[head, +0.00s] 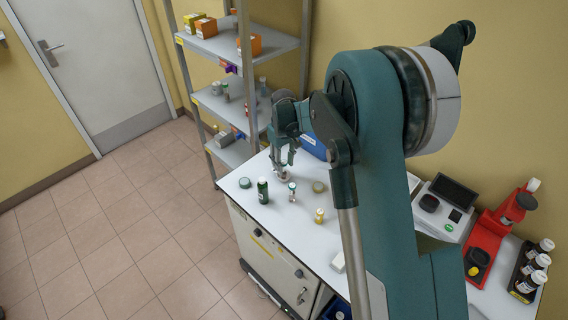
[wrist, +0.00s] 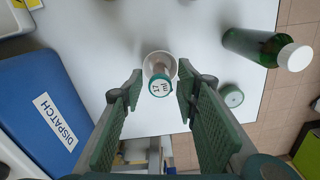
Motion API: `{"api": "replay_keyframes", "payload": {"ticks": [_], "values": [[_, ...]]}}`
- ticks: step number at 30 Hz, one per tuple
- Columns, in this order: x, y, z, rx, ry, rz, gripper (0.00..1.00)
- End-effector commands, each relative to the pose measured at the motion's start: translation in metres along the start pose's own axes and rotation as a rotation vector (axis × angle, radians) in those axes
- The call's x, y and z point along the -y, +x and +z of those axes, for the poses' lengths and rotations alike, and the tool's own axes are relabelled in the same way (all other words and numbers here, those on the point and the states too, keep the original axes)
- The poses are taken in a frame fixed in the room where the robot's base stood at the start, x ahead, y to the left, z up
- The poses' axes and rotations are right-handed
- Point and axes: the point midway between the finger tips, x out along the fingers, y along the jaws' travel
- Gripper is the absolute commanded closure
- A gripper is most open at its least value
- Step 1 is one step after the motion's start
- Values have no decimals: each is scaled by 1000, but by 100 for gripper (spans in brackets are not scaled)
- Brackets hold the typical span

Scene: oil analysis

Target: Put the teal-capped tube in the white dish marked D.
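The teal-capped tube (wrist: 159,86) shows from above in the wrist view, its cap carrying a white label with dark marks. It overlaps the near part of a small round white dish (wrist: 154,57) and appears to stand in it. The dish's letter cannot be read. My gripper (wrist: 155,98) is open, with its green pads on either side of the tube and a gap at each side.
A blue DISPATCH box (wrist: 45,115) stands left in the wrist view. A green bottle (wrist: 250,45) and a round green lid (wrist: 232,96) stand right. The head view also shows a small vial (head: 292,192), a yellow vial (head: 319,216) and a shelf rack (head: 222,45).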

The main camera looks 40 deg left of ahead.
Motion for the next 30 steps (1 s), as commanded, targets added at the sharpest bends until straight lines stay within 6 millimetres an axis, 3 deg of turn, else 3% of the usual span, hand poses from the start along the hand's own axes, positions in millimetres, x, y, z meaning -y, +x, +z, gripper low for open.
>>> {"api": "replay_keyframes", "payload": {"ticks": [8, 24, 30], "values": [[0, -17, 0, 0, 0, 0, 69], [0, -98, 0, 0, 0, 0, 69], [0, -117, 0, 0, 0, 0, 69]]}}
